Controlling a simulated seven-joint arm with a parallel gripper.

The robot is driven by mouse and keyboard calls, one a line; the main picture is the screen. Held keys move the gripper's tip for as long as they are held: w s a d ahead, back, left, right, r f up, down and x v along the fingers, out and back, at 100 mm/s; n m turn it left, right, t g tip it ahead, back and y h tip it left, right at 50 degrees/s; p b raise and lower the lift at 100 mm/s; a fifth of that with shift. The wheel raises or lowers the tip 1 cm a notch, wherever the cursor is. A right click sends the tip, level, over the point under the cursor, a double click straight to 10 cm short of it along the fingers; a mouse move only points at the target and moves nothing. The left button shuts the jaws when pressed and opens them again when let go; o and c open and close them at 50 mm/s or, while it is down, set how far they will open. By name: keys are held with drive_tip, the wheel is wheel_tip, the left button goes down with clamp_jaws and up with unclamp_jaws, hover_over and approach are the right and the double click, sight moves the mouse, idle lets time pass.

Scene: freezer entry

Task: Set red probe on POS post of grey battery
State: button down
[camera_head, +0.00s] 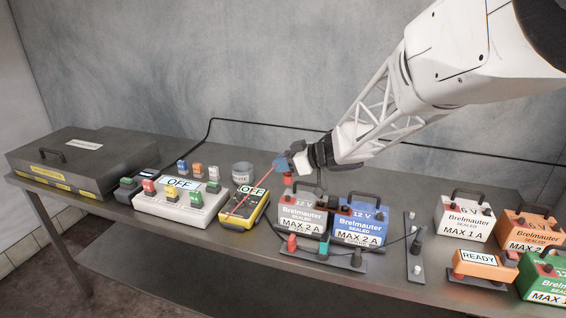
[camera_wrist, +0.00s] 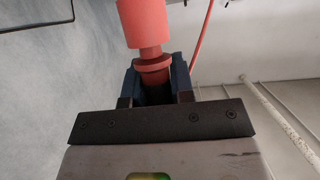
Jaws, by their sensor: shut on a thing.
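My gripper (camera_head: 290,163) is shut on the red probe (camera_wrist: 143,25), with its blue fingers on either side of the probe's narrow neck in the wrist view. In the head view the red probe (camera_head: 288,181) shows just below the fingers, above the left end of the grey battery (camera_head: 302,213). That battery is labelled "Brelmauter, MAX 2 A" and stands upright with a dark handle. Its POS post is not clearly seen, and I cannot tell whether the probe touches it. A red lead runs from the probe to the yellow meter (camera_head: 244,207), which reads OFF.
A blue 12 V battery (camera_head: 360,221) stands close to the right of the grey one. A low rack (camera_head: 330,262) with red and black pieces lies in front. A white OFF box (camera_head: 180,204) stands left. More batteries and an orange READY box (camera_head: 484,267) stand right.

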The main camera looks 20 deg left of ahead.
sight(291, 177)
drive_tip(key=shift+f, duration=1.9)
drive_tip(key=shift+f, duration=0.75)
idle(3.5)
drive_tip(key=shift+r, duration=0.65)
idle(1.2)
